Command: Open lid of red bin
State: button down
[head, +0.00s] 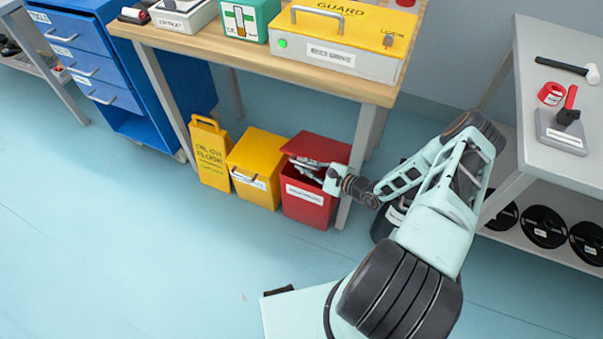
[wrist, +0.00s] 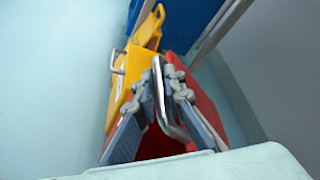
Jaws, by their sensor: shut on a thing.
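The red bin (head: 308,205) stands on the floor under the workbench, with a white label on its front. Its red lid (head: 318,147) is tilted up a little, with a dark gap under it. My gripper (head: 309,168) reaches in from the right at the front of the lid. In the wrist view my gripper (wrist: 166,82) has its two fingers closed on the metal lid handle (wrist: 172,115). The red lid (wrist: 208,108) also shows there beside a dark red opening. The gripper hides part of the lid's front edge.
A yellow bin (head: 257,170) stands against the red bin's left, with a yellow floor sign (head: 210,152) beyond it. A table leg (head: 354,165) is close on the right. The workbench (head: 240,62) is overhead. Floor in front is clear.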

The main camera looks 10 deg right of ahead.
jog(key=shift+w+d+r+p, duration=0.2)
jog(key=shift+w+d+r, duration=0.15)
jog(key=shift+r, duration=0.4)
jog(key=shift+w+d+r+p, duration=0.25)
jog(key=shift+w+r, duration=0.2)
jog(key=shift+r, duration=0.25)
jog(key=shift+w+d+r+p, duration=0.15)
jog(key=shift+w+d+r, duration=0.2)
jog(key=shift+r, duration=0.4)
jog(key=c, duration=2)
grip_release()
jog(key=v, duration=1.2)
